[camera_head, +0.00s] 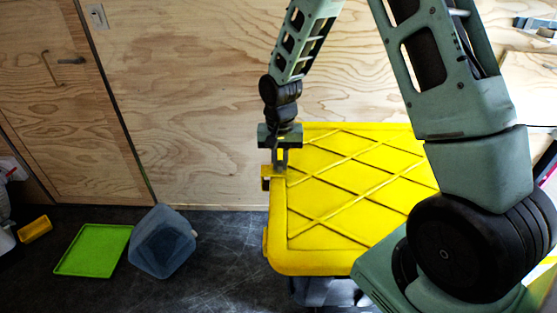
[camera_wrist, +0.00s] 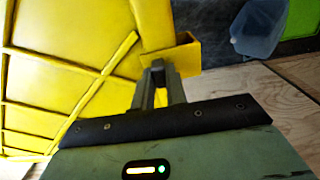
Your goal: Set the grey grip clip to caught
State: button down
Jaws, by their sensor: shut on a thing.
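My gripper (camera_head: 280,158) points down at the far left corner of a large yellow lid-like panel (camera_head: 312,257) with raised diagonal ribs. Its fingers (camera_wrist: 159,84) are closed on a small yellow block (camera_head: 268,171) at the panel's edge. In the wrist view this yellow block (camera_wrist: 184,55) sits just beyond and beside the fingertips, and its gripped part is hidden by them. I cannot make out a grey grip clip at the gripper. A small grey-blue fitting (camera_head: 535,24) is on the wall at the upper right, too small to identify.
A translucent blue bin (camera_head: 162,243) and a green tray (camera_head: 93,250) lie on the dark floor at left. A small yellow tray (camera_head: 35,229) is farther left. A plywood wall (camera_head: 200,100) stands close behind the panel. Floor between bin and panel is clear.

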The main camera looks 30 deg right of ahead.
jog(key=shift+s+d, duration=0.3)
jog(key=shift+d, duration=0.2)
jog(key=shift+s+d, duration=0.3)
jog(key=shift+d, duration=0.2)
jog(key=c, duration=1.4)
grip_release()
notch_tip(320, 180, up, 18)
jog(key=shift+f, duration=0.25)
